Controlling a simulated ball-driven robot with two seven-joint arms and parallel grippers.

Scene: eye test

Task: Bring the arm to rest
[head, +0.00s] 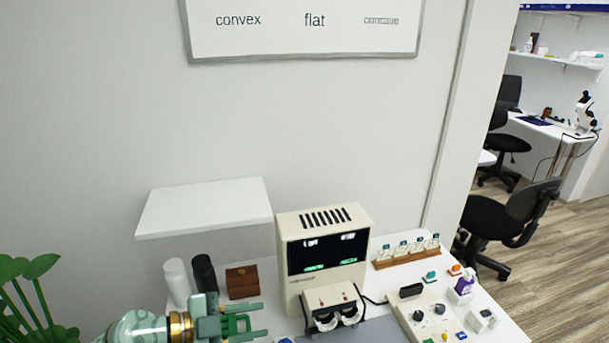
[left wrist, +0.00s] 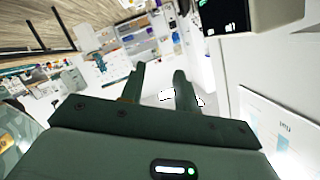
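My left gripper (head: 252,322) is green and comes in at the bottom left of the head view, pointing right. It is in front of the beige device with a dark screen (head: 327,254) and to its left. In the left wrist view its two fingers (left wrist: 158,85) stand apart with a gap between them, and nothing is held there. My right gripper is in neither view.
A white shelf (head: 205,207) juts from the wall above a white bottle (head: 177,282), a black bottle (head: 205,274) and a wooden box (head: 242,281). A goggle-like viewer (head: 335,306), a control box (head: 432,315) and a lens rack (head: 407,252) stand rightward. A plant (head: 38,290) is at left.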

